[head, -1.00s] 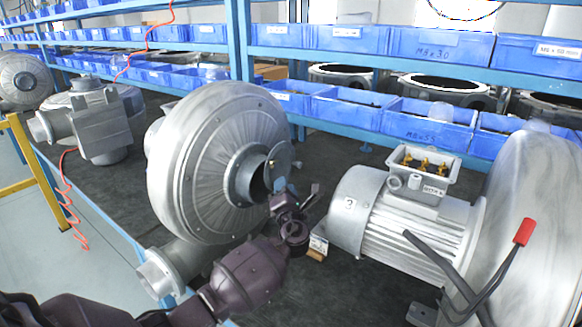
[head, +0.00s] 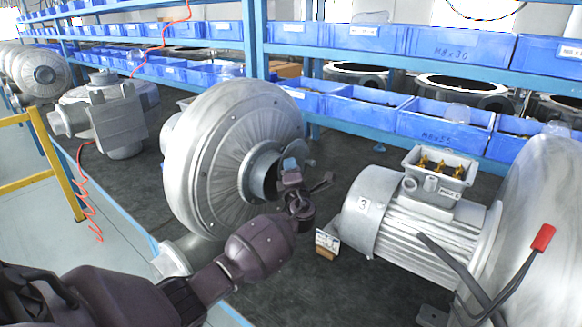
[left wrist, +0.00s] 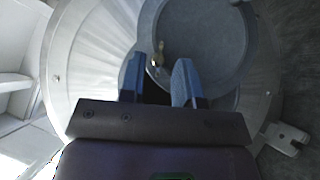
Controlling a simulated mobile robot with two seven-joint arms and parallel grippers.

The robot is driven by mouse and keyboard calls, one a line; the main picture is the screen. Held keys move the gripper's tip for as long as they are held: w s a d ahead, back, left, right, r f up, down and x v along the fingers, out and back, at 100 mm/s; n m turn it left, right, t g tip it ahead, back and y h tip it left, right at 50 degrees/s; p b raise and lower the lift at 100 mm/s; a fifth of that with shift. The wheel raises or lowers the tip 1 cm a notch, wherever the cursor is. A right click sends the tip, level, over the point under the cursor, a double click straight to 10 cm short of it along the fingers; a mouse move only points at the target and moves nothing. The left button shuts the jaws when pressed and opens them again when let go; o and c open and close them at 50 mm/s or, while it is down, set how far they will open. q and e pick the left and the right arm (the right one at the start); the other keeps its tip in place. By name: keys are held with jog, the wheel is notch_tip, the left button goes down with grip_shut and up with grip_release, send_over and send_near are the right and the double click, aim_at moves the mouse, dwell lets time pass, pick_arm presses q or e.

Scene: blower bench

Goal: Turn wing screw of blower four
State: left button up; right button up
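A silver blower (head: 222,165) stands at the centre of the bench, its round inlet pipe (head: 258,178) facing right. I see no number on it. A grey round flap (left wrist: 205,45) sits at the inlet and fills the upper middle of the left wrist view. A small brass wing screw (left wrist: 157,58) shows near its left edge. My left gripper (head: 290,163) is at the inlet, its blue fingers apart and empty. In the left wrist view the fingers (left wrist: 160,72) point toward the screw, one on each side of it. The fingers hide the screw in the head view. My right gripper is not in view.
A small card on a block (head: 327,242) lies between. Blue bins (head: 448,130) line the shelves behind. Another blower (head: 118,122) stands left.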

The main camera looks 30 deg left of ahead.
pick_arm(q)
jog(key=shift+w+a+r, duration=0.15)
jog(key=shift+w+a, duration=0.25)
grip_shut()
